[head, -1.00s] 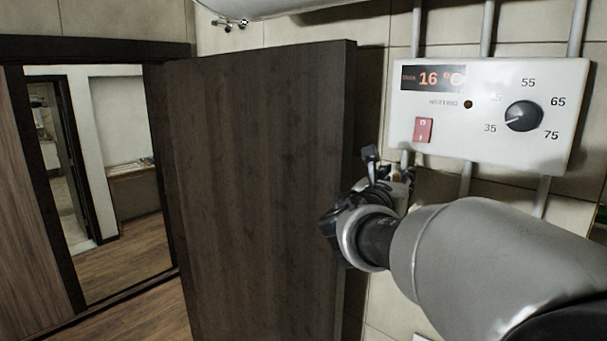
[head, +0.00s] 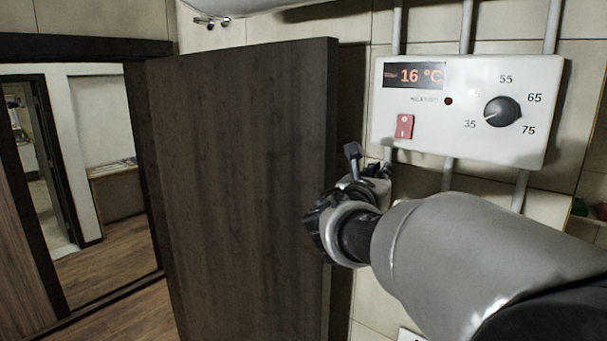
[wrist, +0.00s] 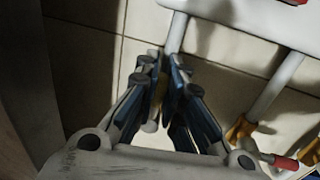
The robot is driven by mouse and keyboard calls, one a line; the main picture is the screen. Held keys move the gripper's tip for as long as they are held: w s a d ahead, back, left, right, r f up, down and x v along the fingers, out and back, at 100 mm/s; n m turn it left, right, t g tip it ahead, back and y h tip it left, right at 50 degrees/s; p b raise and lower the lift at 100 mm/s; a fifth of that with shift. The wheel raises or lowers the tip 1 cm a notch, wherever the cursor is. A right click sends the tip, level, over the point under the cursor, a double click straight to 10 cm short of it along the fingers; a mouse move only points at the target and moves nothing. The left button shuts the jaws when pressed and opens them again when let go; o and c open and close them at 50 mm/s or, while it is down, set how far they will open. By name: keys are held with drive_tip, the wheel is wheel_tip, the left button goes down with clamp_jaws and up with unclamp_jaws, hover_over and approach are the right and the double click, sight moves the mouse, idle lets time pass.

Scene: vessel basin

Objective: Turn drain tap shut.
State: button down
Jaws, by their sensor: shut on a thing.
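My gripper (head: 367,163) is below the lower left corner of the white control panel, beside the edge of the dark door. In the wrist view my gripper (wrist: 161,72) has its fingers closed in around a small yellowish part of the drain tap (wrist: 161,90) on a pale vertical pipe. A pale rounded end shows just below, between the fingers. The fingers hide most of the tap, so I cannot tell its handle's angle. In the head view my gripper and wrist hide the tap.
The control panel (head: 465,112) reads 16 °C and has a red switch and black knob. The dark door (head: 240,190) stands close left of my gripper. A brass fitting (wrist: 240,130) and a red-ended handle (wrist: 286,163) are at lower right in the wrist view.

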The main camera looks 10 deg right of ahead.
drive_tip(key=shift+s+f+b, duration=0.1)
drive_tip(key=shift+b, duration=0.45)
drive_tip(key=s+d+f+m+h+b, duration=0.1)
drive_tip(key=s+f+m+h+b, duration=0.1)
drive_tip(key=m+b, duration=0.8)
drive_tip(key=s+d+f+m+g+h+b, duration=0.1)
drive_tip(key=m+b, duration=0.9)
drive_tip(key=b, duration=1.2)
wheel_tip(320, 180, down, 2)
drive_tip(key=shift+s+d+f+h, duration=0.2)
drive_tip(key=shift+s+d+h, duration=0.35)
drive_tip(key=shift+d+h, duration=0.1)
drive_tip(key=shift+b, duration=0.3)
drive_tip(key=c, duration=1.7)
unclamp_jaws()
